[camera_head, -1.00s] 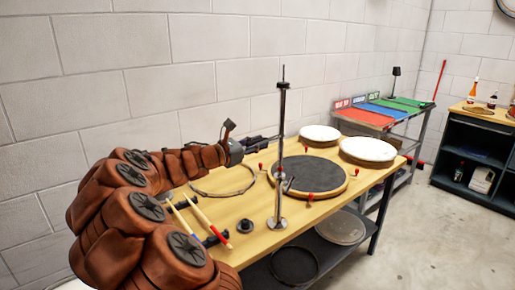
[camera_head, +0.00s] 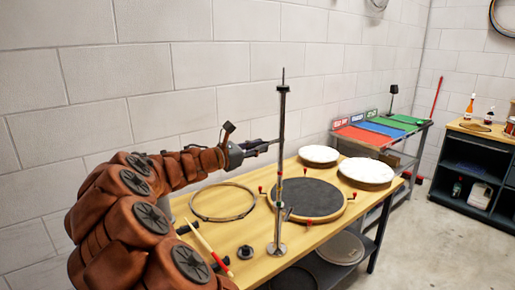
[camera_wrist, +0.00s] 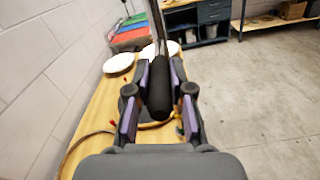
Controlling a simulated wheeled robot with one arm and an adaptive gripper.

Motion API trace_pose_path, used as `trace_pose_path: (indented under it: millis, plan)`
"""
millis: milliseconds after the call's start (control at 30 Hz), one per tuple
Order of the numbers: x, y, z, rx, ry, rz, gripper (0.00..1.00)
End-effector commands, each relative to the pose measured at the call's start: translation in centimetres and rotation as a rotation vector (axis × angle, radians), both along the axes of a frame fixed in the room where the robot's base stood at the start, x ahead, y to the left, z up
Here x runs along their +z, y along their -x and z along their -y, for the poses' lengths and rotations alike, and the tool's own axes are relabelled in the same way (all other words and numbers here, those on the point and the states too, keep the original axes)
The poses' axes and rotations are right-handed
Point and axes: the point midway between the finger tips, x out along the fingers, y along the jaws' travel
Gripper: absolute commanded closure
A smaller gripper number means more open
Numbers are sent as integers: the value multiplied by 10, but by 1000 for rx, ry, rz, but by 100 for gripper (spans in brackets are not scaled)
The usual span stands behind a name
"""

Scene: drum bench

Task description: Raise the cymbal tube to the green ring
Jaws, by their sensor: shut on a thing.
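The cymbal tube (camera_head: 282,115) stands upright out of its stand (camera_head: 279,225), with a dark collar near its top and a thin rod above. The stand's round foot rests on the bench. My gripper (camera_head: 276,142) reaches in from the left at mid-height of the tube. In the wrist view, my gripper (camera_wrist: 160,100) is shut on a dark cylindrical part of the tube (camera_wrist: 160,90), between its two purple-lined fingers. A pale band shows on the shaft below my gripper, but I cannot make out a green ring for certain.
The wooden bench (camera_head: 318,232) carries a dark drum pad (camera_head: 312,199), white drum heads (camera_head: 366,171), a hoop (camera_head: 222,217) and drumsticks (camera_head: 210,243). A shelf with coloured mats (camera_head: 364,136) stands behind. The block wall is close on the left.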

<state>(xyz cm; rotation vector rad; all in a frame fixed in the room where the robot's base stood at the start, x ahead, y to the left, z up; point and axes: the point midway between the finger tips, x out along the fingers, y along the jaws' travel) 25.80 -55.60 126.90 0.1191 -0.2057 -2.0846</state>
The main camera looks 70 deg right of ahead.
Motion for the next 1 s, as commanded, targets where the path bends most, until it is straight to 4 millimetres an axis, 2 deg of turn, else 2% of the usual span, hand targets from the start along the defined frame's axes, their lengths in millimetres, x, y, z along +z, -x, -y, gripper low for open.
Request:
trace_pose_path:
  millis: [100, 133, 333, 733, 1000]
  plan:
    - [2, -1, 0, 2, 3, -2, 100]
    - [2, -1, 0, 2, 3, -2, 76]
    - [1, -1, 0, 2, 1, -1, 55]
    - [0, -2, -3, 1, 0, 0, 54]
    - [0, -19, -32, 2, -1, -2, 54]
